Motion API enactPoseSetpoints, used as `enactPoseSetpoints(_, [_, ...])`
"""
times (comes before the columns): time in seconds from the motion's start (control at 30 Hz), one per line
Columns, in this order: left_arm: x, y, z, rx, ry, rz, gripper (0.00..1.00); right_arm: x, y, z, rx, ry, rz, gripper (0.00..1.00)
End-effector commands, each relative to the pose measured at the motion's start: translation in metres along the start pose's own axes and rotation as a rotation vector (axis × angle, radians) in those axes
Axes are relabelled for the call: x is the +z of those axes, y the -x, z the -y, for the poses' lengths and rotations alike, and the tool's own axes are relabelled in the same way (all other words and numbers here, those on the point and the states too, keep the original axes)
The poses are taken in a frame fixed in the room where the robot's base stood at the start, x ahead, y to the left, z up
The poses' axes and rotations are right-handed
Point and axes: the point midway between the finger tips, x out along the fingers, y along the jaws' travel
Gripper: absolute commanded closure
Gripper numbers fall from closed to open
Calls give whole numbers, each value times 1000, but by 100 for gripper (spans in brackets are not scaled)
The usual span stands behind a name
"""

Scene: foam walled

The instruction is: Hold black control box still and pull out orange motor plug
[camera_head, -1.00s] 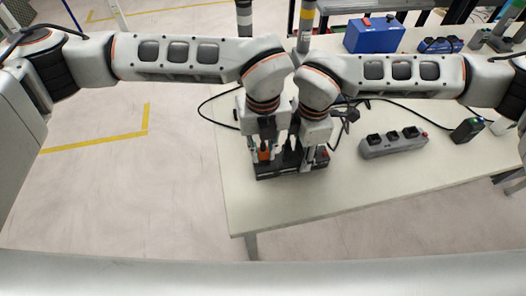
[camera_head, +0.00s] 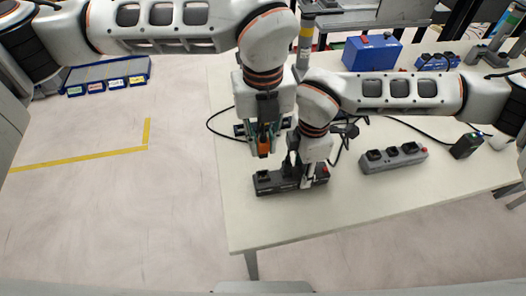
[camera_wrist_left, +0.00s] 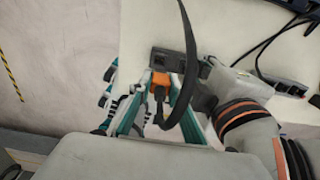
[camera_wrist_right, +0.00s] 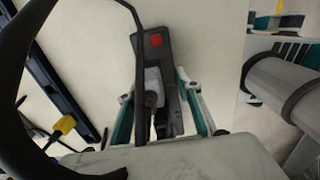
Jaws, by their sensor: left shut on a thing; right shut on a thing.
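The black control box (camera_head: 272,185) lies on the pale table near its left edge. My left gripper (camera_head: 263,140) is shut on the orange motor plug (camera_head: 263,147). The plug is above and apart from the box, with table visible between them. In the left wrist view the orange plug (camera_wrist_left: 160,79) sits between the fingers, with a black cable curving past it.
A grey socket strip (camera_head: 393,158) and a black adapter (camera_head: 466,145) lie to the right on the table. A blue box (camera_head: 372,53) stands at the back. Black cables run behind my grippers. The table's front part is clear.

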Motion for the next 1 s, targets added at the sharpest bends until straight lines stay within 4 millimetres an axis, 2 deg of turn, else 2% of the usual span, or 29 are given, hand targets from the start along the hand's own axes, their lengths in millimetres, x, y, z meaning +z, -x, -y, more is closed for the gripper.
enactPoseSetpoints(0.33, [0,6,0,0,0,0,100,0,0,0,1,0,-1,93])
enactPoseSetpoints(0.37, [0,6,0,0,0,0,100,0,0,0,1,0,-1,58])
enactPoseSetpoints(0.4, [0,6,0,0,0,0,100,0,0,0,1,0,-1,48])
enactPoseSetpoints(0.77, [0,5,0,0,0,0,100,0,1,0,1,0,0,46])
enactPoseSetpoints(0.87, [0,5,0,0,0,0,100,0,7,-1,3,0,-1,46])
enactPoseSetpoints(1.0, [0,5,0,0,0,0,100,0,28,-1,5,1,-1,46])
